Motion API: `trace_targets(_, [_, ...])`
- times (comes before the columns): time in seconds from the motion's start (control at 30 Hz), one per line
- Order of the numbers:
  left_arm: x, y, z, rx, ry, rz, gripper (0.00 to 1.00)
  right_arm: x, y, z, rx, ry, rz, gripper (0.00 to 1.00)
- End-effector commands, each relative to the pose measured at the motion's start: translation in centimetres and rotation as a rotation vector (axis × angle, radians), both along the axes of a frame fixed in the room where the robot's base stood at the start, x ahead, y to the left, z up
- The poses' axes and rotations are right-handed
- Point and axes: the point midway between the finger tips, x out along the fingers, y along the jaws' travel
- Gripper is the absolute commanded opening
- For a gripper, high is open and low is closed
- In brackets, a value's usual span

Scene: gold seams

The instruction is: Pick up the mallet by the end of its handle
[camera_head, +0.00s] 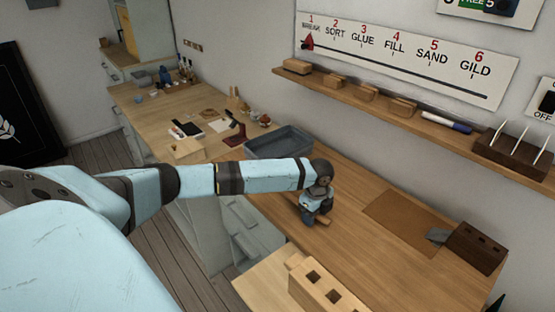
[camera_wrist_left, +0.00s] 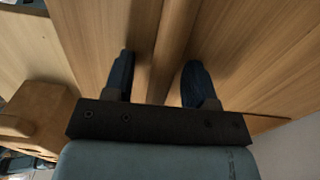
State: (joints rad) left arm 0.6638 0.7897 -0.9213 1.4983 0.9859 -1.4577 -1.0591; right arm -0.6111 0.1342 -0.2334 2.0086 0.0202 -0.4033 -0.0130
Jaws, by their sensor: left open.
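The mallet's wooden handle shows in the left wrist view (camera_wrist_left: 174,42) as a long rounded bar running up the picture. It lies nearer the right finger. In the head view a short wooden stub, likely the handle (camera_head: 325,220), shows beside my gripper on the bench. I cannot make out the mallet's head; it is hidden or out of frame. My left gripper (camera_head: 313,215) points down low over the bench. In the wrist view its two dark fingers (camera_wrist_left: 157,72) are open, one on each side of the handle, with gaps visible. My right gripper is not in view.
A wooden block with square holes (camera_head: 322,288) stands close by at the front. A grey tray (camera_head: 280,143) lies behind my forearm. A brown mat (camera_head: 408,222) and dark holed block (camera_head: 476,248) are to the right. A wall shelf (camera_head: 385,108) runs above.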

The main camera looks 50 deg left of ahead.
Motion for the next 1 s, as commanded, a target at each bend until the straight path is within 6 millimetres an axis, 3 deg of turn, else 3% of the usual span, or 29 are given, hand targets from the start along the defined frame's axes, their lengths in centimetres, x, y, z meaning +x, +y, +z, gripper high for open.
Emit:
trace_targets(0.1, [0.0,0.0,0.1,0.0,0.0,0.0,0.52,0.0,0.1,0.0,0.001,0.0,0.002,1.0])
trace_targets(0.13, [0.0,0.0,0.1,0.0,0.0,0.0,0.47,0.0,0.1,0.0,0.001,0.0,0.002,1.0])
trace_targets(0.33, [0.0,0.0,0.1,0.0,0.0,0.0,0.01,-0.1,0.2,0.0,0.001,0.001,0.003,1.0])
trace_targets(0.77, [0.1,0.0,0.8,0.0,-0.002,0.0,0.0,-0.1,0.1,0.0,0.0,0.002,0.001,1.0])
trace_targets(1.0, [0.1,0.0,4.4,0.001,-0.004,-0.001,0.0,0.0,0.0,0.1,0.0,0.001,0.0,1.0])
